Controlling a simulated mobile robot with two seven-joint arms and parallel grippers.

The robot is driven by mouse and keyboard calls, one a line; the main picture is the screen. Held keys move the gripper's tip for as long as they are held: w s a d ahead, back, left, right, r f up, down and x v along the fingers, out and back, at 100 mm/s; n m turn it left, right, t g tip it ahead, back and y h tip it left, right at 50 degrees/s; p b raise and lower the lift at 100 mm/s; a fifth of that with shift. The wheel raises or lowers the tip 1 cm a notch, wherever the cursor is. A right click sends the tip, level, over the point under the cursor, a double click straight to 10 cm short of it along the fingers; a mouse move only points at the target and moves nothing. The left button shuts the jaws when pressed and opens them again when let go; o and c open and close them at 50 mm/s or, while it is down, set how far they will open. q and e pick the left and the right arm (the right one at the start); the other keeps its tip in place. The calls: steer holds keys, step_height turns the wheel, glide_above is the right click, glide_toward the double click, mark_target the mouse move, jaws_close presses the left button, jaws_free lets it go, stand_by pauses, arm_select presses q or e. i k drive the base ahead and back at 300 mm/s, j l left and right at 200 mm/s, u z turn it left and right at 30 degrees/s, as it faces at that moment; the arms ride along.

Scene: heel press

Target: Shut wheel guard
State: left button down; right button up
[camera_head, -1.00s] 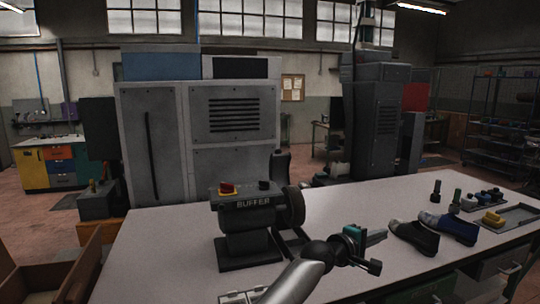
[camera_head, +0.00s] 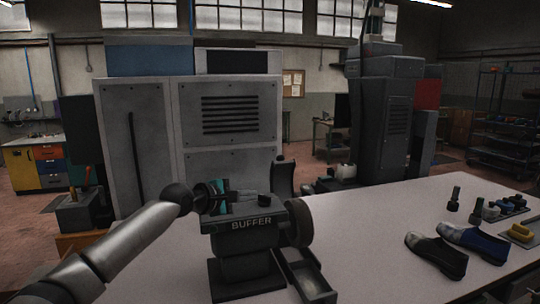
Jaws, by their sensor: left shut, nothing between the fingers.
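The grey bench buffer (camera_head: 245,246), lettered BUFFER, stands on the pale worktop. Its dark round wheel (camera_head: 298,221) is on its right side. I cannot make out the wheel guard as a separate part from here. My left gripper (camera_head: 240,195) is at the top of the buffer, near its upper left edge and left of the wheel. It is shut and empty. It hides the buffer's red and yellow switch; whether it touches the housing I cannot tell. My right gripper is out of view.
A grey tray-like part (camera_head: 308,278) sits below the wheel, right of the buffer's base. Two shoes, one grey and black (camera_head: 436,255) and one blue (camera_head: 474,241), lie on the worktop (camera_head: 365,230) at right. Bare worktop lies between. Large grey cabinets (camera_head: 228,140) stand behind.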

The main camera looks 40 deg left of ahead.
mark_target(282, 171)
steer(key=i+j, duration=0.2)
steer(key=j, duration=0.15)
steer(key=i+j, duration=0.2)
steer(key=j, duration=0.2)
steer(key=i+j, duration=0.25)
steer(key=j, duration=0.1)
